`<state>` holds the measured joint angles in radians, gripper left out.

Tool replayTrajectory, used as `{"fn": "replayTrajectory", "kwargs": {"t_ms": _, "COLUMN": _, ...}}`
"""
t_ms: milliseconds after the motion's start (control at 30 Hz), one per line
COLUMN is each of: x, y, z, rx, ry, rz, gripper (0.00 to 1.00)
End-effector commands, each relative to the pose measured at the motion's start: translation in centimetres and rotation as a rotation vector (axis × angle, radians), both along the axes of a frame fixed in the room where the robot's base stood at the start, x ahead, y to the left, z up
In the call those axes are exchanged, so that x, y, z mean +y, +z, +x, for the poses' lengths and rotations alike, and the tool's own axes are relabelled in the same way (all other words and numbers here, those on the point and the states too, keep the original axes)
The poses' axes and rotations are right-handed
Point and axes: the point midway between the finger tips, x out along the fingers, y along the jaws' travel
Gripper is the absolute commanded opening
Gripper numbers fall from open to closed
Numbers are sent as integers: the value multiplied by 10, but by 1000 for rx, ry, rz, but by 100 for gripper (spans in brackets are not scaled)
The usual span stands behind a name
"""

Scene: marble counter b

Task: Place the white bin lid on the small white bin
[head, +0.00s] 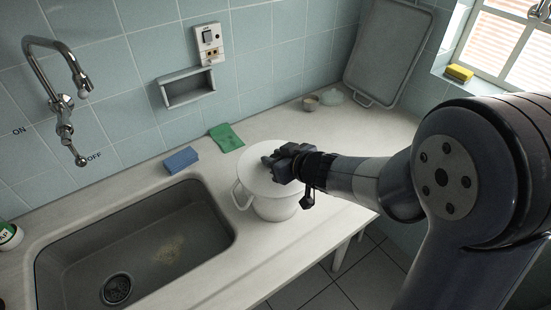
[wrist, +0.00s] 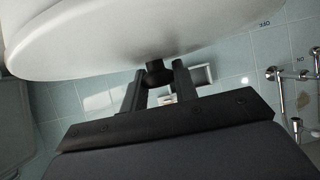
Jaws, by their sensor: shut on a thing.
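The white bin lid (head: 253,163) is a round disc with a dark knob (wrist: 158,72). My gripper (head: 274,164) is shut on this knob, which sits between the two fingers in the wrist view. The lid's white face (wrist: 120,35) fills the top of the wrist view. The small white bin (head: 277,209) stands upright on the counter right of the sink, with a handle on its left side. The lid is over the bin and hides its opening in the head view. I cannot tell whether lid and rim touch.
The sink (head: 150,240) lies left of the bin. A blue sponge (head: 181,159) and a green cloth (head: 226,138) lie behind it. The counter's front edge is close to the bin.

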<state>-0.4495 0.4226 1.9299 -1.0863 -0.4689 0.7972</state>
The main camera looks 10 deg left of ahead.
Motion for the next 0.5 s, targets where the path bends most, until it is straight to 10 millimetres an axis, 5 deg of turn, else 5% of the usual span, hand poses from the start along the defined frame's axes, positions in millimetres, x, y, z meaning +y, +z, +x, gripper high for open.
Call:
{"fn": "replayTrajectory", "kwargs": {"t_ms": 167, "x": 0, "y": -4, "z": 0, "rx": 0, "ry": 0, "rz": 0, "gripper": 5}}
{"fn": "replayTrajectory", "kwargs": {"t_ms": 200, "x": 0, "y": -3, "z": 0, "rx": 0, "ry": 0, "rz": 0, "gripper": 30}}
{"fn": "replayTrajectory", "kwargs": {"t_ms": 500, "x": 0, "y": -3, "z": 0, "rx": 0, "ry": 0, "rz": 0, "gripper": 50}}
